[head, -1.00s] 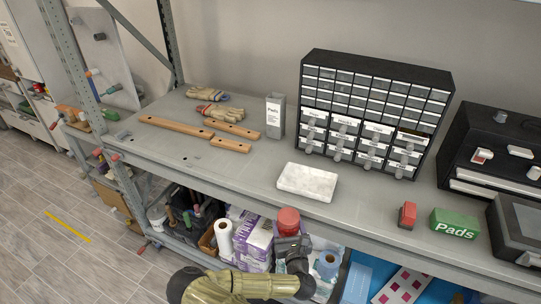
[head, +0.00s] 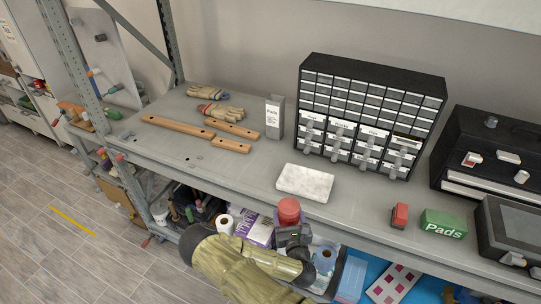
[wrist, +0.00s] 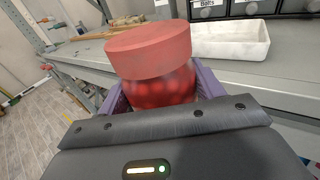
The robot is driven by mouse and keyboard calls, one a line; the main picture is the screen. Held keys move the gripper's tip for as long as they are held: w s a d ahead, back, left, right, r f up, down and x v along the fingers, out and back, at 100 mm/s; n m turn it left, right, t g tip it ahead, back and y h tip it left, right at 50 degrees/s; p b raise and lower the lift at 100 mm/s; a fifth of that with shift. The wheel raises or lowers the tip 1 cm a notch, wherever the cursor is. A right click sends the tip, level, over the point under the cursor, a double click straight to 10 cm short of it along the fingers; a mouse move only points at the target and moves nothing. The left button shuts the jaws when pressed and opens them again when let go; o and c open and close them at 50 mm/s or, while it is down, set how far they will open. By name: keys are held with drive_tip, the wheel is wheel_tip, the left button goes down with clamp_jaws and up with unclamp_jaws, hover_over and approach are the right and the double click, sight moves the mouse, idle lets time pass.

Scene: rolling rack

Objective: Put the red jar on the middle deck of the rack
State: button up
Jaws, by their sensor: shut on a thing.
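The red jar (head: 289,209) is upright in my gripper (head: 291,226), in front of the bench's near edge. In the wrist view the jar (wrist: 152,72) shows a broad red lid and a clear body with red contents, between the purple fingers of my gripper (wrist: 155,95). The gripper is shut on the jar's body. I cannot make out a rolling rack with a middle deck; a grey metal bench with uprights (head: 215,165) stands in front of me, with a lower level (head: 165,214) partly hidden by my arm.
A white tray (head: 304,182) lies on the bench just behind the jar. A black drawer cabinet (head: 372,70), wooden handles (head: 176,126), gloves (head: 220,113), a green Pads box (head: 443,224) and a red block (head: 399,215) also stand there. Boxes and rolls fill the level below.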

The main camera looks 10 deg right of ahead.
drive_tip(key=shift+r, duration=0.25)
drive_tip(key=shift+w+a+r, duration=0.15)
drive_tip(key=shift+w+r, duration=0.05)
drive_tip(key=shift+r, duration=0.1)
drive_tip(key=w+r+m+g+h, duration=0.2)
drive_tip(key=r+m+h, duration=0.3)
drive_tip(key=r, duration=0.7)
drive_tip(key=w+r+m+g+h, duration=0.2)
drive_tip(key=r+h, duration=0.6)
drive_tip(key=r, duration=0.5)
drive_tip(key=m+g, duration=0.1)
drive_tip(key=m, duration=0.1)
drive_tip(key=shift+w+r+m+g+h, duration=0.3)
drive_tip(key=shift+m+g, duration=0.1)
